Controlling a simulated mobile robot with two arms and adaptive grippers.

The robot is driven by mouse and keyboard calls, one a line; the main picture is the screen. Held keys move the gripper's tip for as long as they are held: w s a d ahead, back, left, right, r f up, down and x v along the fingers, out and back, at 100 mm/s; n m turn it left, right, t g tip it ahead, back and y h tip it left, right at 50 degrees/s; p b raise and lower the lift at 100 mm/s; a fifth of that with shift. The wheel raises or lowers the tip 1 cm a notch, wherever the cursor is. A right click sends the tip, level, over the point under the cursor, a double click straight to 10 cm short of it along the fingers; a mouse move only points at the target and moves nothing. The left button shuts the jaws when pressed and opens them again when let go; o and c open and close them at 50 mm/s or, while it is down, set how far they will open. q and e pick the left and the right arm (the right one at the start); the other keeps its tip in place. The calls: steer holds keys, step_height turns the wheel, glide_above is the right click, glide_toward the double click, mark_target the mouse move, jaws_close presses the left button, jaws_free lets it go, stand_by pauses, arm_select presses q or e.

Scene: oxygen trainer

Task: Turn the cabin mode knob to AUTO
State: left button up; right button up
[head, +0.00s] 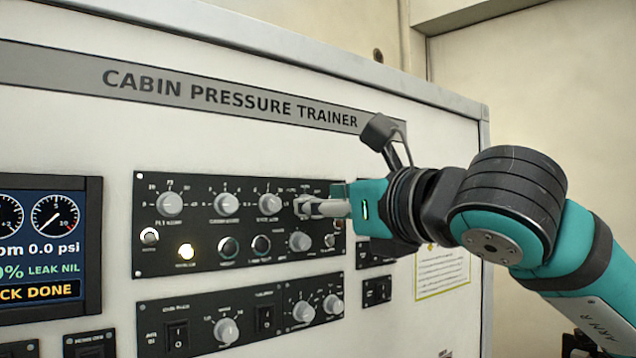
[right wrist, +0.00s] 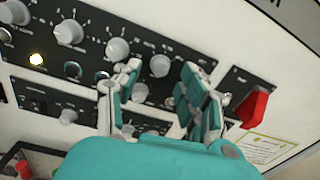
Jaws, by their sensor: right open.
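The upper black panel (head: 150,262) of the trainer carries a top row of round grey knobs. My right gripper (head: 308,207) reaches in from the right at the right end of this row. The rightmost knob (right wrist: 160,66) lies between its two open fingers in the right wrist view. No contact with the knob can be made out. In the head view the fingers partly hide this knob. The small labels are too blurred to read, so I cannot confirm which knob is cabin mode or where its pointer sits. My left gripper is not in view.
A lit button (head: 186,251) and several smaller knobs sit below the row. A display (head: 45,245) reading "LEAK NIL" stands at the left. A red switch cover (right wrist: 255,107) is close to the right of my fingers. A lower panel (head: 150,310) has more knobs and switches.

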steer(key=shift+p+x, duration=0.35)
steer(key=shift+x, duration=0.75)
jaws_close()
